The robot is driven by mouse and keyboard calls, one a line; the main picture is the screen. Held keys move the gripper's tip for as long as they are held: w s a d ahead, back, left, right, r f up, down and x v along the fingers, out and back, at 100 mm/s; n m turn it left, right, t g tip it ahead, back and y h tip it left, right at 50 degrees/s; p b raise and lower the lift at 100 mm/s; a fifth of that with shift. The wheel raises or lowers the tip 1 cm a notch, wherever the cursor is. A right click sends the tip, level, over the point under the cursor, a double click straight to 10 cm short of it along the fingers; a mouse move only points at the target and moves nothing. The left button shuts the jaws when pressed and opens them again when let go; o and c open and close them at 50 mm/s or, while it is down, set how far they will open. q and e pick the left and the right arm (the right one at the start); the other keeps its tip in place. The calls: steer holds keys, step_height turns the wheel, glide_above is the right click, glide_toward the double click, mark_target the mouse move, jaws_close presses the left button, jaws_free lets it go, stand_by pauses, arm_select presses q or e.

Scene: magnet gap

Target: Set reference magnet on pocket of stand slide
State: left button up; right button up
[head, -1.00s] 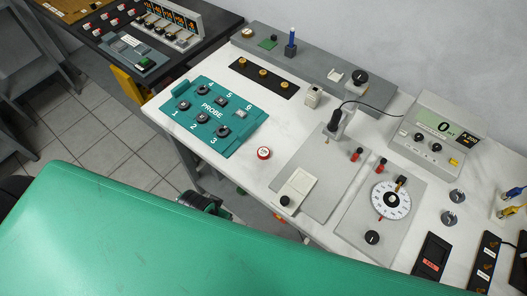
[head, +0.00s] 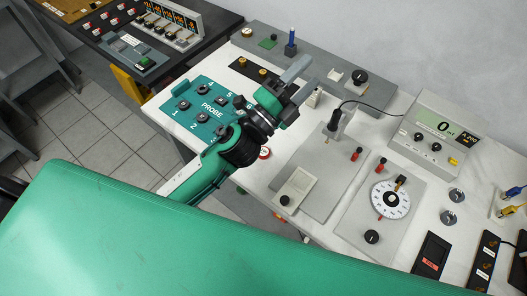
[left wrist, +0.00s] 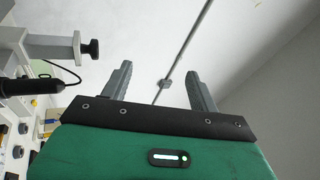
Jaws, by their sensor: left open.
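A small cream block (head: 314,99), which looks like the reference magnet, stands on the white bench and is partly hidden by my left gripper (head: 300,80). That gripper is open and reaches over the bench beside the block; I cannot tell the exact gap between them. In the left wrist view the two fingers of my left gripper (left wrist: 160,85) stand apart with nothing held between them. The stand's grey base plate (head: 325,180) carries a pale slide (head: 298,184) with a shallow pocket and a black knob. The pocket looks empty. My right gripper is not in view.
A dark probe (head: 333,122) on a cable stands above the plate. The teal PROBE board (head: 182,103) is partly under my left arm. A dial panel (head: 391,200) and a meter (head: 437,128) are at the right. A grey rail (head: 340,72) runs along the back.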

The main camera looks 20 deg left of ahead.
arm_select(q)
steer(key=s+d+r+m+g+h, duration=0.1)
steer(key=s+d+m+g+h, duration=0.2)
steer(key=d+m+g+h, duration=0.5)
steer(key=s+d+r+m+g+h, duration=0.15)
steer(key=s+m+g, duration=0.35)
steer(key=m, duration=0.7)
steer(key=m+g+y, duration=0.6)
steer(key=m+y, duration=1)
steer(key=y, duration=0.5)
glide_toward(263, 152)
step_height(263, 152, down, 3)
steer(key=shift+d+r+y+p, duration=0.15)
steer(key=shift+y+p, duration=0.1)
steer(key=shift+p, duration=0.75)
steer(key=shift+w+f+p, duration=0.1)
steer(key=shift+f+p, duration=0.25)
steer(key=shift+f, duration=0.15)
step_height(263, 152, down, 3)
steer(key=shift+d+f+p, duration=0.1)
steer(key=shift+f+p, duration=0.15)
steer(key=shift+p, duration=0.6)
steer(key=shift+w+f, duration=0.1)
steer(key=shift+f, duration=0.45)
steer(key=c, duration=1)
steer(key=shift+c, duration=0.6)
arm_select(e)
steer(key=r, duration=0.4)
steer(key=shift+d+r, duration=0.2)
